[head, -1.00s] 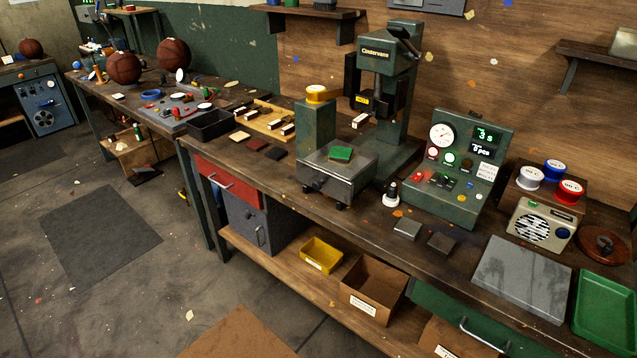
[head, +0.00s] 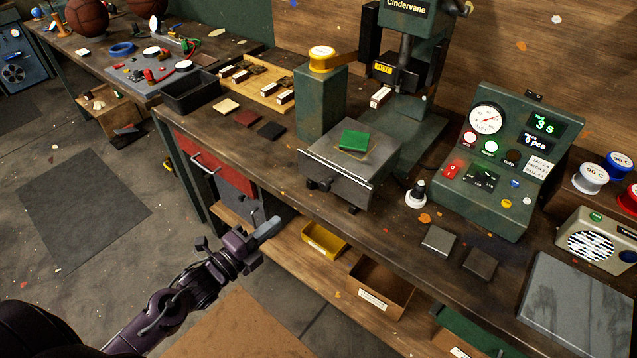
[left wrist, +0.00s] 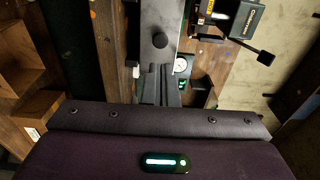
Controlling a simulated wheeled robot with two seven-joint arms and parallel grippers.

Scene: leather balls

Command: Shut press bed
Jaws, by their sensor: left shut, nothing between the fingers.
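The press bed (head: 320,169) is a grey metal slab pulled out in front of the press (head: 405,75), clear of the dark head marked HOT. A green square piece (head: 354,140) lies on top of it. My right gripper is out of view.
A green post with a yellow spool (head: 321,60) stands left of the bed. A control panel (head: 510,160) and a small white-based knob (head: 416,195) stand right of it. Below is a shelf with a yellow bin (head: 325,240) and a cardboard box (head: 380,288). Open floor lies at left.

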